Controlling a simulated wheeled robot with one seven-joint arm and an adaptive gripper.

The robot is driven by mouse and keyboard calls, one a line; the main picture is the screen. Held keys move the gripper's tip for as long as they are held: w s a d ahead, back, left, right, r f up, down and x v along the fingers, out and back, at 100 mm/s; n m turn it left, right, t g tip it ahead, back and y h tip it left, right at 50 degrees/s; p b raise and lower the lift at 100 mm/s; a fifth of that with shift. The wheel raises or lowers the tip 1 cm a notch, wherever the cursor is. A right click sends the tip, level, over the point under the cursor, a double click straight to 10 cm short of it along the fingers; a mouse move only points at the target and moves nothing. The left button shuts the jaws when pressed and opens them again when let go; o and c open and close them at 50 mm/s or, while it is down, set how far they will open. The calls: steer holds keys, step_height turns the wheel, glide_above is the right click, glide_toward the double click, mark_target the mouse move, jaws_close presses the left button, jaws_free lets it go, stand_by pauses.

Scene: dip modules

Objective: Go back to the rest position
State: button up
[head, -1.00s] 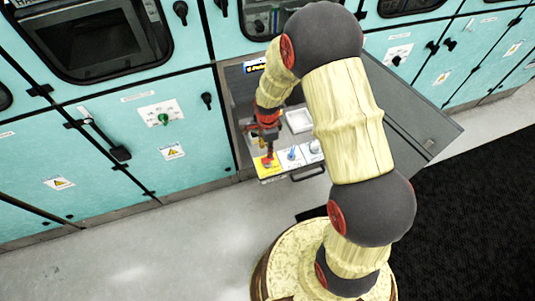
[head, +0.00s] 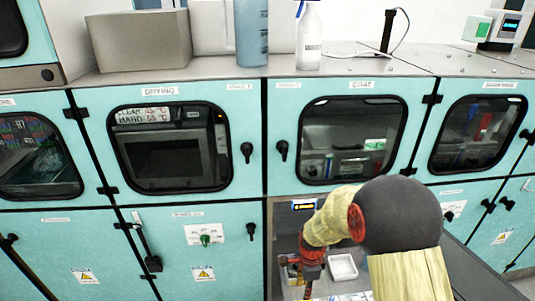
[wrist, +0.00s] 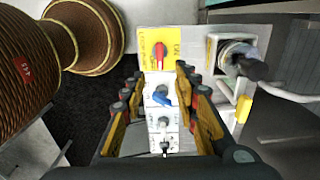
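My gripper (wrist: 158,92) is open in the wrist view, with one finger on each side and nothing between the tips. Beyond the fingers is a strip of switch plates. It has a yellow plate with a red switch (wrist: 161,53), a blue handle (wrist: 162,96) and a white knob (wrist: 164,123). In the head view my arm reaches into the open bay under the COAT window, and my gripper (head: 308,277) is low there. Its fingertips are too small to read in that view.
A white tray (head: 343,267) lies in the open bay, right of my gripper. The cabinet front (head: 165,225) rises close by, with a long handle (head: 147,245) at left. Bottles (head: 309,40) and a grey box (head: 139,40) stand on the counter.

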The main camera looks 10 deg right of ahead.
steer(key=s+r+n+t, duration=0.2)
steer(key=s+r+n, duration=0.4)
steer(key=r, duration=0.4)
steer(key=s+r+n+t+b, duration=0.1)
steer(key=s+r+n, duration=0.5)
steer(key=r, duration=0.5)
steer(key=s+r+n+t, duration=0.2)
steer(key=s+r+n, duration=0.4)
steer(key=s+r, duration=0.3)
step_height(320, 180, up, 2)
steer(key=shift+d+r+t, duration=0.1)
steer(key=shift+d+t, duration=0.2)
steer(key=shift+d, duration=0.1)
